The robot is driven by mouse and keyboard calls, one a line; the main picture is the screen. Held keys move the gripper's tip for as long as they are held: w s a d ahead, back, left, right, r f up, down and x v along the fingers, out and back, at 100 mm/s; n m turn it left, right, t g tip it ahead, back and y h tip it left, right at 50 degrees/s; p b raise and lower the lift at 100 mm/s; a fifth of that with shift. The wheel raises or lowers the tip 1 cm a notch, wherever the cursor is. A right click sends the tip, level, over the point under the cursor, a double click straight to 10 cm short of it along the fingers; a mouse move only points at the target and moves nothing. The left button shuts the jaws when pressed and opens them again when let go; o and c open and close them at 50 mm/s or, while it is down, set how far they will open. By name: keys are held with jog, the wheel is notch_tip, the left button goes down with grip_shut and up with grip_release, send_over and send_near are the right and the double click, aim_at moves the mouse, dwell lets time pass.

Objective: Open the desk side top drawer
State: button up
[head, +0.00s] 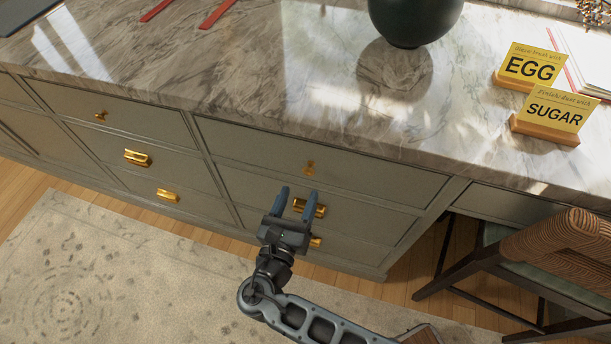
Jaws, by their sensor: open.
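The grey-green desk front (430,225) holds columns of drawers under a marble top. The top drawer (375,178) of the column beside the chair space looks flush and shut, with a small gold handle (310,168). My gripper (297,192) is open and empty. Its two blue-grey fingers point up in the head view, with their tips a little below that handle and apart from it. The fingers overlap the gold handle (317,209) of the drawer below in the picture. My gripper partly hides the lowest handle (315,241); whether it touches the front cannot be told.
A wicker-backed chair (560,245) stands at the right, under the desk's edge. More drawers with gold handles (138,157) lie to the left. A dark vase (412,15) and yellow EGG (528,68) and SUGAR (550,112) signs stand on top. The rug (120,270) in front is clear.

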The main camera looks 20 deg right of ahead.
aim_at(307, 173)
jog(key=x, duration=0.6)
grip_shut()
dwell(0.5)
